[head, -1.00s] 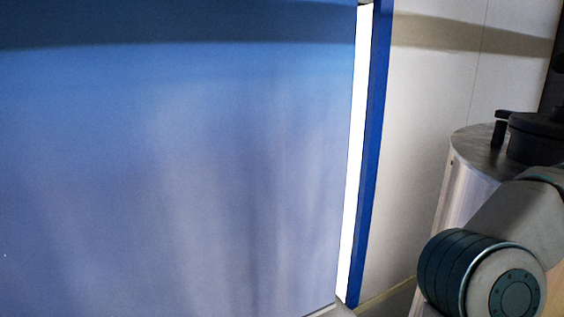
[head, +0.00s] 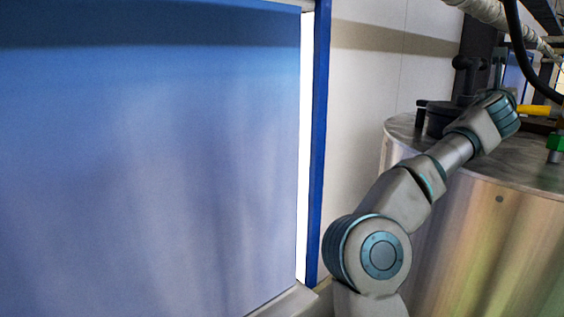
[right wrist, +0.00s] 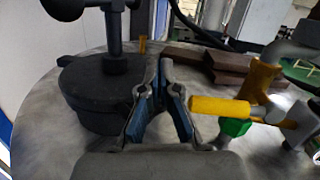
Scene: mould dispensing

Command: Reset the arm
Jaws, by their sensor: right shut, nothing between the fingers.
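My right arm (head: 400,200) rises in the head view from the bottom and reaches to the far right, over the round metal drum (head: 500,240). In the right wrist view my right gripper (right wrist: 165,72) is shut and empty above the drum's top. Its fingers are between a black cap (right wrist: 100,95) and a valve with a yellow handle (right wrist: 220,106) and a green part (right wrist: 235,127). I cannot tell whether it touches either. In the head view the gripper itself is not distinct. My left arm is not in view.
A large blue panel (head: 150,170) fills the left of the head view, with a blue post (head: 318,140) at its edge. The black cap also shows in the head view (head: 437,120), with the yellow handle (head: 535,110). Brown blocks (right wrist: 240,70) lie behind the valve.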

